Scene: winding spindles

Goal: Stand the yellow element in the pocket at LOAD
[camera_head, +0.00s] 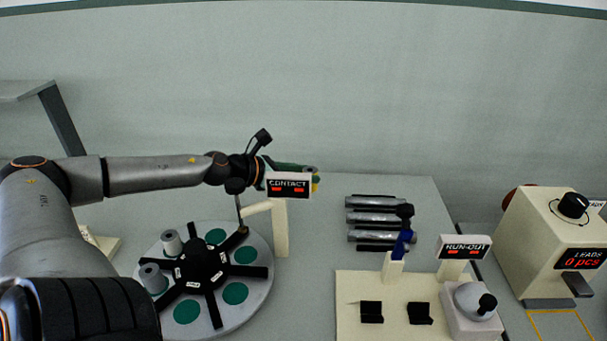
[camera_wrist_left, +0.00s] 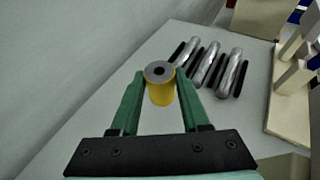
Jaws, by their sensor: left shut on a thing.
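The yellow element (camera_wrist_left: 162,92) is a short upright cylinder with a grey top and a dark centre hole. My left gripper (camera_wrist_left: 160,82) is shut on it with its green fingers. In the head view the left gripper (camera_head: 301,170) is at the back of the table, and only a sliver of the yellow element (camera_head: 316,184) shows behind the CONTACT sign (camera_head: 288,186). A round grey dial (camera_head: 258,292) with green pockets (camera_head: 235,293) and a black spider hub (camera_head: 203,266) stands front left of the gripper. No LOAD label is readable. My right gripper is not in view.
Two grey cylinders (camera_head: 171,242) (camera_head: 153,278) stand on the dial's left side. A cream post (camera_head: 281,230) with an arm stands at its edge. Silver spindles (camera_head: 375,218) lie at right, behind a cream board (camera_head: 345,300) with a RUN-OUT sign (camera_head: 465,247). A LEADS box (camera_head: 545,240) is far right.

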